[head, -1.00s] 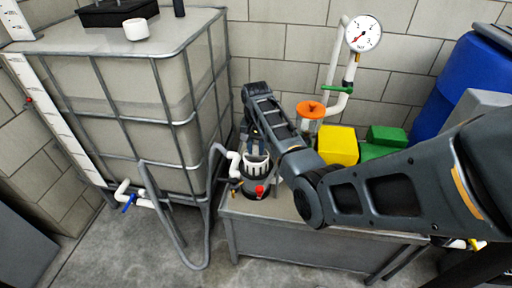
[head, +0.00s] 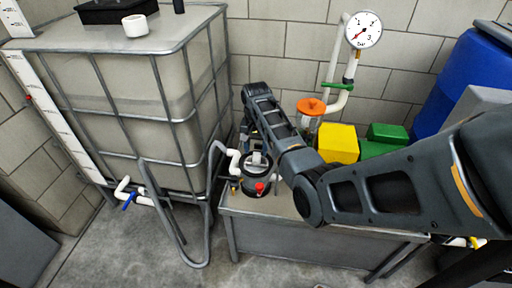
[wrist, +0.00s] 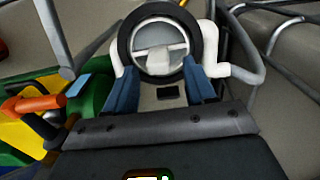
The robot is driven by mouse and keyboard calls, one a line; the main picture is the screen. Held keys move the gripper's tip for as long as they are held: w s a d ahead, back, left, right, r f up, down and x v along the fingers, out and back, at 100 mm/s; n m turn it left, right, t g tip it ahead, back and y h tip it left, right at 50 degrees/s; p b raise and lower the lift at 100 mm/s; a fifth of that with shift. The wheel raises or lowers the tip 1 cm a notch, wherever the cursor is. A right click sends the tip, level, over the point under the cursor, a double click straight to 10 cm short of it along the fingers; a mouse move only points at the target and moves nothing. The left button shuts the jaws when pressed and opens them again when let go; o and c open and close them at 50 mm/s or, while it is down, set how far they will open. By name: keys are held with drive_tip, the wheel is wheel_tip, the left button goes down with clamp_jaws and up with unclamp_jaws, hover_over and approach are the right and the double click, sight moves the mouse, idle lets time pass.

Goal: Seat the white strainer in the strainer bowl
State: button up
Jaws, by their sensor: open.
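The strainer bowl (head: 256,188) is a dark round housing with a red knob, on the left end of the grey bench. In the wrist view its black rim (wrist: 124,42) rings the white strainer (wrist: 160,38). The strainer sits down inside the rim, with a crossbar and a pale tab across its top. It also shows in the head view as a light patch (head: 257,160) within the dark rim. My gripper (wrist: 161,84) is open, its blue fingers apart on either side, just short of the strainer's tab. How deep the strainer sits is hidden.
White pipes (wrist: 225,70) join the bowl at its sides. A caged tank (head: 150,100) with a white cup (head: 135,26) on top stands left.

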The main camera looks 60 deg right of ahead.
drive_tip(key=shift+r, duration=0.1)
wheel_tip(320, 180, up, 13)
idle(0.6)
idle(0.5)
